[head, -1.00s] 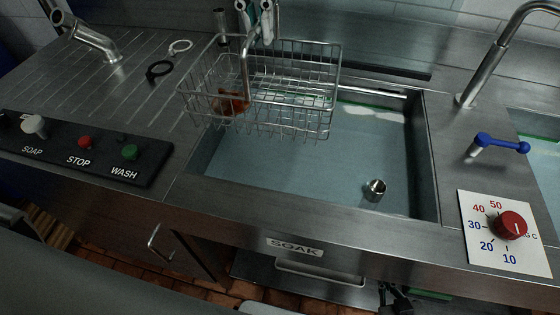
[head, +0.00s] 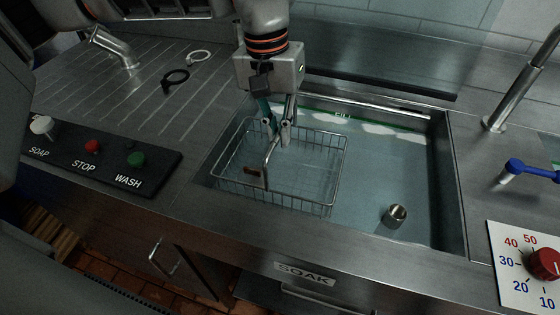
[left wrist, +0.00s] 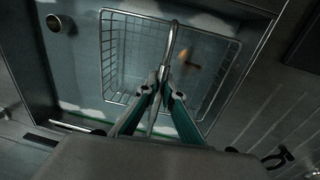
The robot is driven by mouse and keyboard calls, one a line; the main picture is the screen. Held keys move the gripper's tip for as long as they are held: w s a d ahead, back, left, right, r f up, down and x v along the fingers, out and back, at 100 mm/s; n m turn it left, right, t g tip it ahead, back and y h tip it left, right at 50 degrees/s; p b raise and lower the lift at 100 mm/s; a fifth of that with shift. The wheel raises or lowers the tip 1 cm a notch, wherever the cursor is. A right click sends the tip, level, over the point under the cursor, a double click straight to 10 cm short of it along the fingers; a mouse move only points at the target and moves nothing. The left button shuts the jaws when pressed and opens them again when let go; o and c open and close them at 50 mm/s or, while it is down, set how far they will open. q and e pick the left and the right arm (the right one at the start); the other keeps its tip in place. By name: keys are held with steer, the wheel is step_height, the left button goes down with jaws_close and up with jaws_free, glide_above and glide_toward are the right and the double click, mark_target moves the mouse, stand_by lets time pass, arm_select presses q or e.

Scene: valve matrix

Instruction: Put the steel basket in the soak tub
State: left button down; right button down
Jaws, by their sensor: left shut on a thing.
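The steel wire basket (head: 315,205) is down inside the soak tub (head: 447,170), at the tub's left side, partly below the rim. Its handle (head: 268,158) stands up in the middle. My left gripper (head: 277,130) is above the basket, shut on the handle. In the left wrist view the gripper (left wrist: 160,88) holds the handle (left wrist: 171,45) over the basket (left wrist: 102,60). A small reddish-brown item (head: 252,172) shows in the basket. Whether the basket rests on the tub floor cannot be told. My right gripper is not in view.
A small metal cup (head: 395,214) is in the tub, right of the basket. A panel with SOAP, STOP and WASH buttons (head: 110,157) lies left. A tap (head: 512,95), blue lever (head: 530,169) and red dial (head: 545,263) stand right. Two rings lie on the drainboard.

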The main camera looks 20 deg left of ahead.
arm_select(q)
step_height(320, 180, down, 9)
steer(key=shift+r+b, duration=0.2)
steer(key=shift+b, duration=0.3)
steer(key=c, duration=2.2)
jaws_free()
steer(key=shift+f, duration=0.1)
